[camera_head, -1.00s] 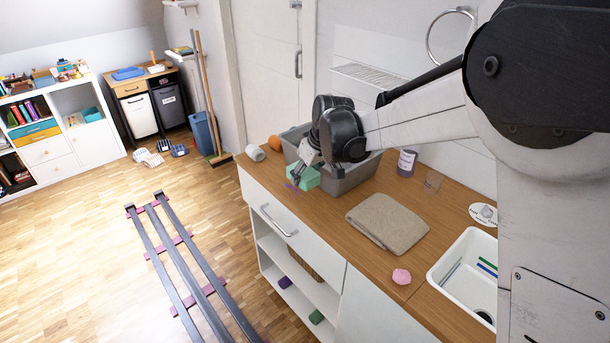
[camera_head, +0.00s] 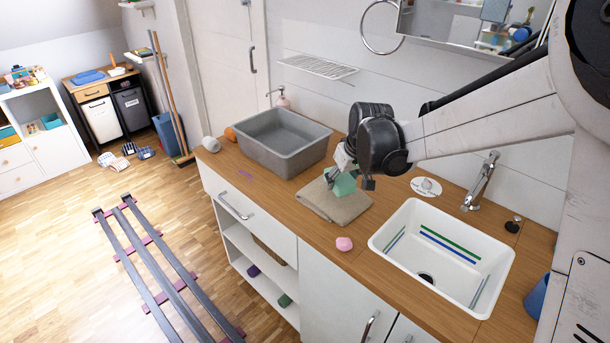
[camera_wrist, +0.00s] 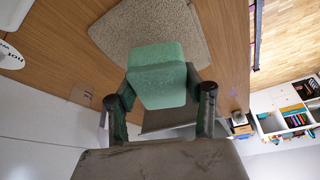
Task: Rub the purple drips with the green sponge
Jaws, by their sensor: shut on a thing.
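I cannot tell whether the sponge touches the cloth.
The grey basin (camera_head: 261,151) stands at the back of the counter (camera_head: 291,213). The beige cloth (camera_head: 322,207) lies before it. A pink lump (camera_head: 344,244) and a white sink (camera_head: 391,249) are to the right. A grey roll (camera_head: 211,144) and an orange thing (camera_head: 230,134) lie far left.

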